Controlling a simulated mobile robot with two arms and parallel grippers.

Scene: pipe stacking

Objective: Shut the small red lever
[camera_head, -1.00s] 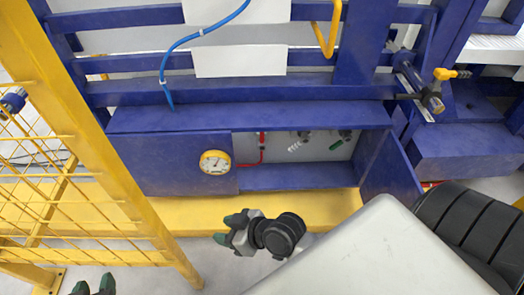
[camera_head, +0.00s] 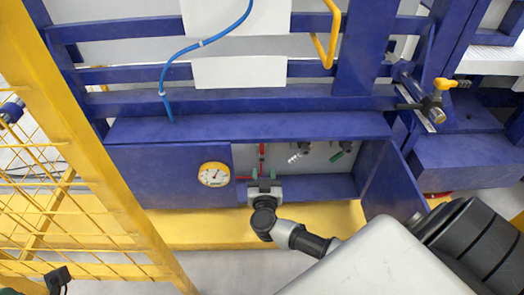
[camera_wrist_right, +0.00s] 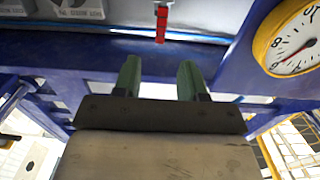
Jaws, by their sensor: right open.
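The small red lever (camera_head: 262,150) is in the open recess of the blue cabinet, right of the round gauge. It hangs straight down, and it also shows at the top of the right wrist view (camera_wrist_right: 161,22). My right gripper (camera_head: 264,174) is at the recess's lower front, below the lever. In the right wrist view my right gripper (camera_wrist_right: 160,78) has its green fingers apart with nothing between them. The lever is beyond the fingertips, apart from them. A dark part at the lower left edge appears to be my left gripper (camera_head: 58,278); its fingers are unclear.
The yellow-rimmed gauge (camera_head: 214,174) is close left of my right gripper. The blue cabinet door (camera_head: 392,185) stands open at right. Two more valves (camera_head: 299,152) (camera_head: 341,152) hang in the recess. A yellow mesh fence (camera_head: 75,195) is at left.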

